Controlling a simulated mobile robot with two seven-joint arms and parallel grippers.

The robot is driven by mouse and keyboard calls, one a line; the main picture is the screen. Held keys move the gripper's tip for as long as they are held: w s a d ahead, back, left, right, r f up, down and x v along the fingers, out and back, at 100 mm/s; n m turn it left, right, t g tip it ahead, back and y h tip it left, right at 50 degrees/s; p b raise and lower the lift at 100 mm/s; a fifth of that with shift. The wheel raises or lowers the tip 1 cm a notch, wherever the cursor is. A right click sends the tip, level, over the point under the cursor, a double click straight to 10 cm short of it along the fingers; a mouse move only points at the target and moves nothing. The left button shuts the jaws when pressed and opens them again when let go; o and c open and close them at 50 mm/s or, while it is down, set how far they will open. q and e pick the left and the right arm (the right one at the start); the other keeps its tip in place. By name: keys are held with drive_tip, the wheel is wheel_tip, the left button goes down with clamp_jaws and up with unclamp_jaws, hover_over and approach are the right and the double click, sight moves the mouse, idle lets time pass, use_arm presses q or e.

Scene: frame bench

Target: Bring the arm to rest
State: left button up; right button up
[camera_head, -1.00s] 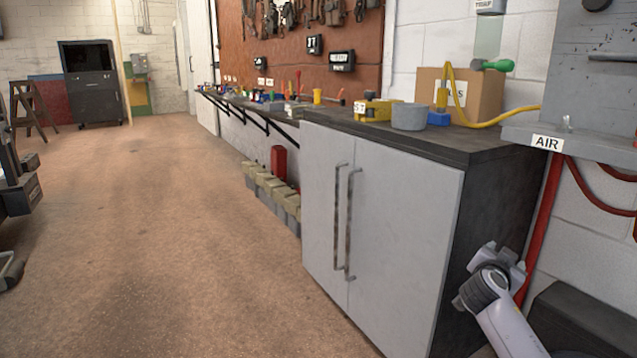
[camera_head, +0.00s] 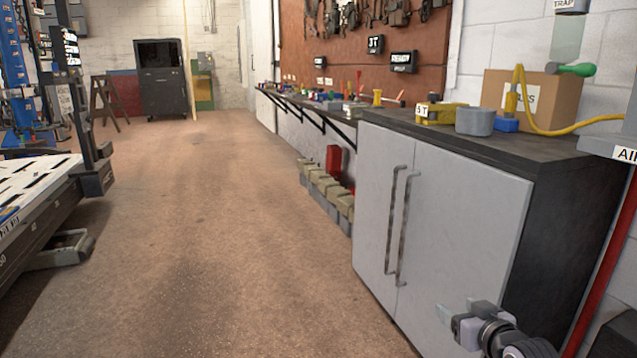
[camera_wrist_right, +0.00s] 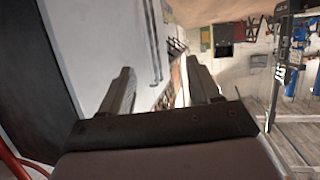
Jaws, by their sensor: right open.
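My right gripper (camera_head: 462,322) is low at the bottom right of the head view, in front of the grey cabinet (camera_head: 440,225). In the right wrist view its two fingers (camera_wrist_right: 160,88) stand apart with nothing between them. The cabinet's doors and long handles show past the fingers there. I cannot tell from the pictures how close the gripper is to the cabinet front. My left gripper is not in view.
The cabinet's dark top holds a yellow tool (camera_head: 440,112), a grey cup (camera_head: 475,121) and a cardboard box (camera_head: 535,97). A red pipe (camera_head: 603,272) runs at the right. A slotted bench (camera_head: 40,195) stands at the left. The floor (camera_head: 215,235) between is clear.

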drive_tip(key=s+a+f+g+y, duration=0.1)
drive_tip(key=s+a+f+y, duration=0.15)
drive_tip(key=s+a, duration=0.85)
drive_tip(key=s+a+f+g+y, duration=0.1)
drive_tip(key=s+a+y, duration=0.2)
drive_tip(key=s+a, duration=0.85)
use_arm(q)
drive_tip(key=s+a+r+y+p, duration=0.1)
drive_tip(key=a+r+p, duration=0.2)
drive_tip(key=p, duration=0.7)
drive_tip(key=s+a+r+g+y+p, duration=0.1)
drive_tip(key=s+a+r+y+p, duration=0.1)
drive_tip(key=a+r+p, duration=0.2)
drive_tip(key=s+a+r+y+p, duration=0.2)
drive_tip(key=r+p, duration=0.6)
drive_tip(key=p, duration=1)
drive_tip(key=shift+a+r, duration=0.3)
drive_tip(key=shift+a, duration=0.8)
use_arm(e)
drive_tip(key=s+d+r+h, duration=0.2)
drive_tip(key=s+d+r, duration=0.2)
drive_tip(key=d+r, duration=0.3)
drive_tip(key=s+d+r+g+h, duration=0.1)
drive_tip(key=s+d+r+h, duration=0.2)
drive_tip(key=s+d+r, duration=0.2)
wheel_tip(320, 180, up, 5)
drive_tip(key=shift+s+d+f+n, duration=0.2)
drive_tip(key=shift+s+d+n, duration=0.1)
drive_tip(key=shift+d, duration=0.9)
drive_tip(key=shift+c, duration=0.3)
